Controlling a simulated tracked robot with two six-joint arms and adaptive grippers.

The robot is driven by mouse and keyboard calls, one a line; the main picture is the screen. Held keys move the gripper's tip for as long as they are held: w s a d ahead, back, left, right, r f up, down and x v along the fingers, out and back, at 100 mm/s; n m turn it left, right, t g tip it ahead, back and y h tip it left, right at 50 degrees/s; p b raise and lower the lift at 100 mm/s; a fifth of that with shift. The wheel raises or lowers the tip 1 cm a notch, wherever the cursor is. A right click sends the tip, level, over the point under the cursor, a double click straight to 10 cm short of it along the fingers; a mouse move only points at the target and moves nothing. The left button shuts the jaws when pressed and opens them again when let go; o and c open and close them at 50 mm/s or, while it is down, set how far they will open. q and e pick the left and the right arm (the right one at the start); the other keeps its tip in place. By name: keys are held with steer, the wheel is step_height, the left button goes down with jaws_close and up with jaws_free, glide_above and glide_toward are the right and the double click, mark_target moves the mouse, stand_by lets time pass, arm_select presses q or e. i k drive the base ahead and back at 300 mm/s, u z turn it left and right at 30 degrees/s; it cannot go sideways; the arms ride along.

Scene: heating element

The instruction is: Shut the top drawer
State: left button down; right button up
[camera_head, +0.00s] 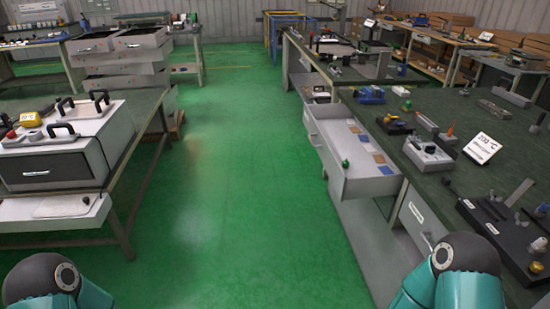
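A light grey drawer (350,188) stands pulled out from under the green-topped workbench on the right, out over the aisle. Its inside shows several small flat tan and blue pieces and a small green knob-like object (345,164). Neither of my grippers is in view. Only teal and dark joints of my arms show at the bottom left and bottom right corners, well apart from the drawer.
The right bench top (440,190) holds a temperature sign (482,148), small devices and tools. On the left, a bench carries a white-and-black box (60,150) with handles above a shallow tray or drawer (55,207). The green floor (230,200) between the benches is clear.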

mark_target(337, 135)
steer(key=u, duration=0.05)
steer(key=i, duration=1.3)
steer(key=z, duration=0.9)
steer(key=i, duration=0.7)
steer(key=z, duration=0.6)
steer(key=k, duration=0.95)
steer(key=z, duration=0.2)
steer(key=i, duration=0.95)
steer(key=u, duration=0.1)
